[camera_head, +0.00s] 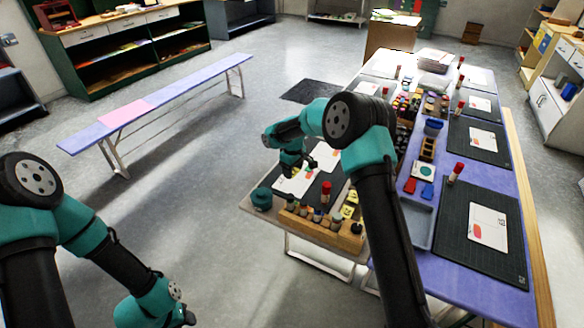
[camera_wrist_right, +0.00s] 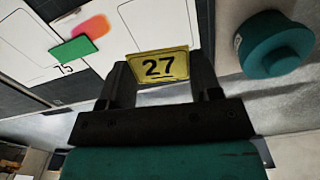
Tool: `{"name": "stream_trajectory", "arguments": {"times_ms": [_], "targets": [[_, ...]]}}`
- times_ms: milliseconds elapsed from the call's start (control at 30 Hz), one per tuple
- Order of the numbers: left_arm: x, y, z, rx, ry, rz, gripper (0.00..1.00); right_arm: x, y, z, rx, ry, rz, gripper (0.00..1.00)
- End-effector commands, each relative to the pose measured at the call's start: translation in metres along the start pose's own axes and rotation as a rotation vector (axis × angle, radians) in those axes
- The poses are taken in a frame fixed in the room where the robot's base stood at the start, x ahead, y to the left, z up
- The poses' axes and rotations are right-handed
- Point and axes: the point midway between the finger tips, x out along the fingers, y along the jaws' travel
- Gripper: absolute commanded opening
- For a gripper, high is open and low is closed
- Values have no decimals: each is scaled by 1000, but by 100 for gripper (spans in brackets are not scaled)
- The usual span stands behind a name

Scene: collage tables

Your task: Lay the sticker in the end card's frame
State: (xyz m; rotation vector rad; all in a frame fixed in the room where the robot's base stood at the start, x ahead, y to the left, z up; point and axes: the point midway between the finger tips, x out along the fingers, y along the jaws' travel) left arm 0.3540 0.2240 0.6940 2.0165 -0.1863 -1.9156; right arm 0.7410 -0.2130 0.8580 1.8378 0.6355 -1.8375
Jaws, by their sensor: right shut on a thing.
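My right gripper (camera_head: 292,166) hangs over the near-left end of the tables, above white cards (camera_head: 297,182) on a dark mat. In the right wrist view, it (camera_wrist_right: 158,78) is shut on a yellow sticker (camera_wrist_right: 160,66) marked 27. The sticker is held apart from the cards as far as I can see. Beyond it lies a white card (camera_wrist_right: 28,45) with a red-orange patch (camera_wrist_right: 90,28) and a green patch (camera_wrist_right: 73,50). Another white card (camera_wrist_right: 158,22) with a drawn outline lies behind the sticker. My left gripper (camera_head: 186,316) is low at the bottom edge, its fingers mostly hidden.
A teal round pot (camera_head: 262,198) stands at the table corner; it is also right of my gripper in the wrist view (camera_wrist_right: 275,45). A wooden rack (camera_head: 322,230) of bottles stands at the near edge. The purple table (camera_head: 470,290) holds more mats and cards.

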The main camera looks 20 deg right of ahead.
Motion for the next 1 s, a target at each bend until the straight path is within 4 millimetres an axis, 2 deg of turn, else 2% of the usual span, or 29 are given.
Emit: {"name": "stream_trajectory", "arguments": {"times_ms": [467, 1000], "targets": [[0, 0, 0, 0, 0, 0, 43, 4, 0, 0, -1, -1, 0, 50], [0, 0, 0, 0, 0, 0, 43, 42, -1, 0, -2, -1, -1, 50]]}}
